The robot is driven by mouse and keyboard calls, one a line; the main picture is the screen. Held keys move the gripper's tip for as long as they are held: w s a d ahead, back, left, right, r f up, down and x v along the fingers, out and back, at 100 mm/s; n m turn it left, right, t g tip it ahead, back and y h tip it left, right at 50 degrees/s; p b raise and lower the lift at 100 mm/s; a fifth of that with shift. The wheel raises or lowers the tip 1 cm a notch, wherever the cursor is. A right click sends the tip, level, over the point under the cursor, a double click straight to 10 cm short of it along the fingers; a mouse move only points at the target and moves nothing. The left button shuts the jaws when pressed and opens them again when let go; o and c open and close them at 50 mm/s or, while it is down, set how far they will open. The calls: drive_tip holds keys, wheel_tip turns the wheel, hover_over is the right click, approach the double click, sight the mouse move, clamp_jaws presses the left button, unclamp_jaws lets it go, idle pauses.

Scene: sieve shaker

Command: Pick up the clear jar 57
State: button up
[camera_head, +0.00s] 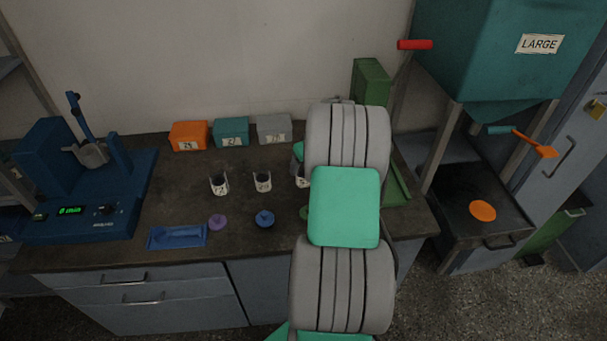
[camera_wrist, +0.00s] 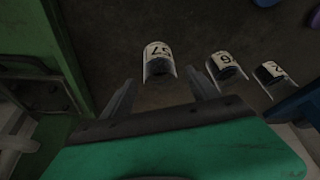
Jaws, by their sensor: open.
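The clear jar 57 (camera_wrist: 158,65) stands on the dark bench top in the wrist view, with a white label reading 57. My gripper (camera_wrist: 160,78) is open, with one finger to each side of the jar's line. The jar appears beyond or between the fingertips; the exact gap cannot be told. In the head view, a jar at the right end of the row (camera_head: 300,177), apparently this one, is partly covered by my arm. My gripper is mostly hidden there behind my arm.
Two similar labelled jars (camera_head: 262,181) (camera_head: 219,184) stand beside it. Purple (camera_head: 217,222) and blue (camera_head: 265,219) lids lie in front. Orange (camera_head: 189,136), teal (camera_head: 231,132) and grey (camera_head: 274,128) boxes stand behind. A blue machine (camera_head: 85,190) is left; green equipment (camera_wrist: 60,50) is close beside my gripper.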

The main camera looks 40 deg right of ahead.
sight(302, 173)
drive_tip(key=p+x, duration=0.1)
drive_tip(key=x, duration=0.5)
drive_tip(key=shift+w+f+p, duration=0.1)
drive_tip(key=shift+f+p, duration=0.05)
drive_tip(key=shift+p, duration=0.15)
drive_tip(key=shift+c, duration=0.6)
drive_tip(key=c, duration=1.3)
clamp_jaws()
